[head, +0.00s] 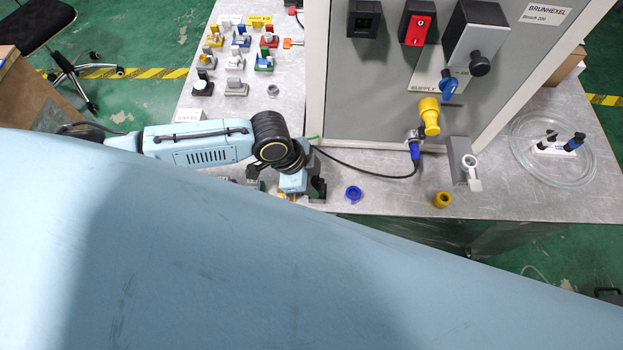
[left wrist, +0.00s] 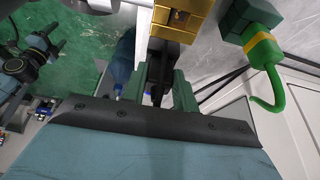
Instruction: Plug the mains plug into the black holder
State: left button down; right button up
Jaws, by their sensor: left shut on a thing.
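My left gripper (head: 300,184) is low over the front edge of the grey table, left of the cabinet. In the left wrist view its green fingers (left wrist: 160,88) are shut on a black piece, which I take to be the mains plug (left wrist: 157,70). The fingers and wrist hide most of it. In the head view a dark block (head: 318,188) shows beside the gripper; I cannot tell whether it is the black holder or part of the gripper. A gold block (left wrist: 182,17) is close above the plug in the wrist view. My right gripper is not in view.
The grey cabinet (head: 400,75) carries switches and a yellow connector (head: 429,115). A black cable (head: 365,172) runs to a blue connector. A blue ring (head: 353,193) and a yellow ring (head: 442,200) lie near the front edge. Several coloured holders stand at the back left.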

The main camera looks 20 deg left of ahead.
pick_arm(q)
jog(key=c, duration=1)
grip_release()
notch_tip(320, 180, up, 4)
jog(key=p, duration=0.4)
jog(key=shift+f, duration=0.2)
